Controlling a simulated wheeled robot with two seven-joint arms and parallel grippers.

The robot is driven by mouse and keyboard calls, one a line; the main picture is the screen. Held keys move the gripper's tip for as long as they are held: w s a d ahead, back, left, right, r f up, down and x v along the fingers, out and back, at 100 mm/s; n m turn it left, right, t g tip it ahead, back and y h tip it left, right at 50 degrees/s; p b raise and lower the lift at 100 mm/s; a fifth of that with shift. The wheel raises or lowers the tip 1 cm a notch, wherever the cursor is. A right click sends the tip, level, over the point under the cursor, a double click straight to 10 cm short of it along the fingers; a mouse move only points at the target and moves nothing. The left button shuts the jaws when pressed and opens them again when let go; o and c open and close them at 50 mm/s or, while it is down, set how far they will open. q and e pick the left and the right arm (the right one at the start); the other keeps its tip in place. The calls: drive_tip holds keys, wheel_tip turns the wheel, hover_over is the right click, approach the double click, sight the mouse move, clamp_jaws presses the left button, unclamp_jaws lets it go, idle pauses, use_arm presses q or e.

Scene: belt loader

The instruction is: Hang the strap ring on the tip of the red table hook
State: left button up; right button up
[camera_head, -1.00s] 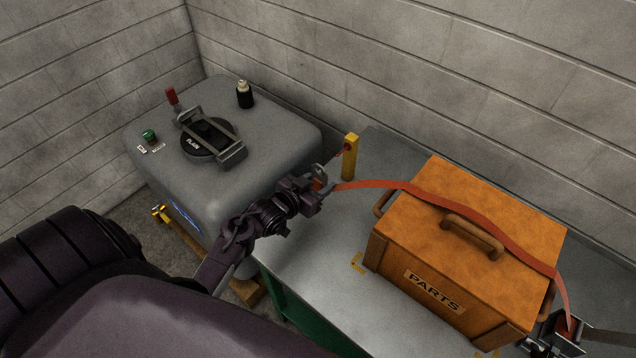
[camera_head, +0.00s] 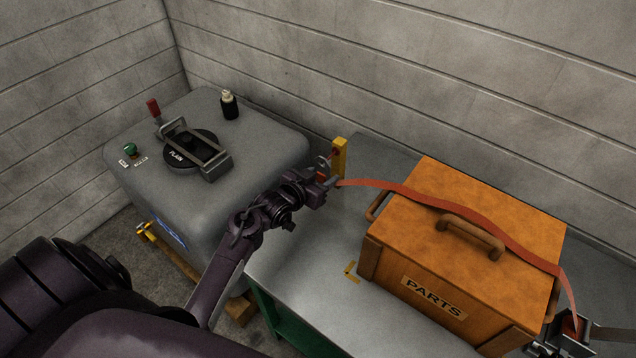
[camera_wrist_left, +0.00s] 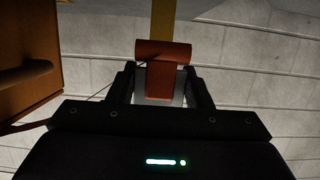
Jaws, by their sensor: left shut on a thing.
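My left gripper (camera_head: 327,181) is shut on the end of the red strap (camera_head: 400,187), beside the yellow post. A small grey ring (camera_head: 323,162) shows just above the fingers, close to the red hook (camera_head: 333,154) on the yellow post (camera_head: 340,157). I cannot tell whether ring and hook touch. In the left wrist view, the red strap end (camera_wrist_left: 160,82) stands between the fingers under a red rolled piece (camera_wrist_left: 163,52), with the yellow post (camera_wrist_left: 162,18) behind; the ring is not clear there.
The strap runs over an orange PARTS crate (camera_head: 400,255) to a dark metal buckle (camera_head: 560,335) at lower right. A grey machine (camera_head: 255,150) with a black lid stands left of the grey table (camera_head: 310,270). A block wall is behind.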

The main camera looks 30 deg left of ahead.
use_arm(q)
drive_tip(key=shift+b+x, duration=0.75)
drive_tip(key=shift+x, duration=0.3)
drive_tip(key=shift+w, duration=0.55)
drive_tip(key=shift+w+d+f, duration=0.1)
drive_tip(key=shift+f, duration=0.05)
drive_tip(key=o, duration=1)
drive_tip(key=v, duration=0.8)
